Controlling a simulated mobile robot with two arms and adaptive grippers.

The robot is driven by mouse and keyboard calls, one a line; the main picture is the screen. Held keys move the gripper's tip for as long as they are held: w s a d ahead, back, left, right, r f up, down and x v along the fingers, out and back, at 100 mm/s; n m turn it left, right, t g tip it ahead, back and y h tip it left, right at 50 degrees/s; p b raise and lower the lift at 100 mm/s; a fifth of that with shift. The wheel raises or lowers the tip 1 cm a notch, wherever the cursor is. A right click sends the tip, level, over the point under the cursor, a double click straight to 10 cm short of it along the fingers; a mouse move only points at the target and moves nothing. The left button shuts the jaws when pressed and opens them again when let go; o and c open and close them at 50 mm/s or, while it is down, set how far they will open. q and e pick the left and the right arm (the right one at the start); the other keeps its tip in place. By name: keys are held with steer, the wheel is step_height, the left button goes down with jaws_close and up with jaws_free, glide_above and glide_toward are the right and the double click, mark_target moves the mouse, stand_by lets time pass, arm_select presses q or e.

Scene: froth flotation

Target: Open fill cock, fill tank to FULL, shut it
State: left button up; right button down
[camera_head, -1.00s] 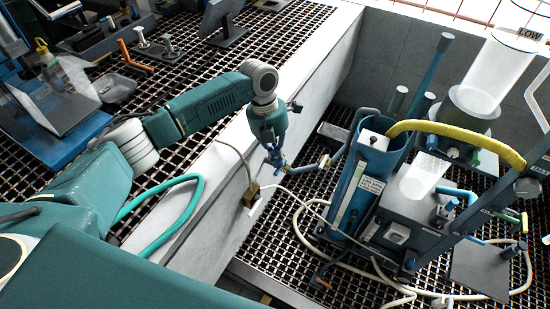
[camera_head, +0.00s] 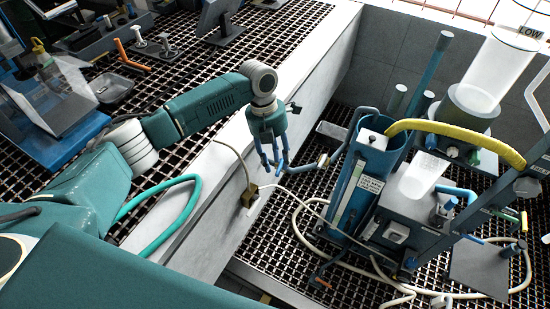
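My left gripper (camera_head: 275,162) hangs from my arm over the near end of a small pipe, with its fingers spread apart. The fill cock seems to be the fitting on this pipe (camera_head: 323,161), left of the blue column. Its blue handle (camera_head: 292,170) is by the fingers and partly hidden. I cannot tell whether they touch, or whether the cock is open or shut. I see no FULL mark and cannot tell the water level. My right gripper is not in view.
The blue flotation column (camera_head: 352,190) carries a yellow hose (camera_head: 465,133). A pale hose (camera_head: 300,232) loops over the grating. A long white ledge (camera_head: 190,222) runs below my arm. Tools and a clear-sided box (camera_head: 55,95) are at the upper left.

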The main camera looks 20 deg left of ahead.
arm_select(q)
step_height(320, 180, up, 12)
steer(key=a, duration=0.2)
steer(key=shift+w, duration=0.45)
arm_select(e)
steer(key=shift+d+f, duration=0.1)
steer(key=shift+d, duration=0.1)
arm_select(q)
steer(key=shift+f, duration=0.1)
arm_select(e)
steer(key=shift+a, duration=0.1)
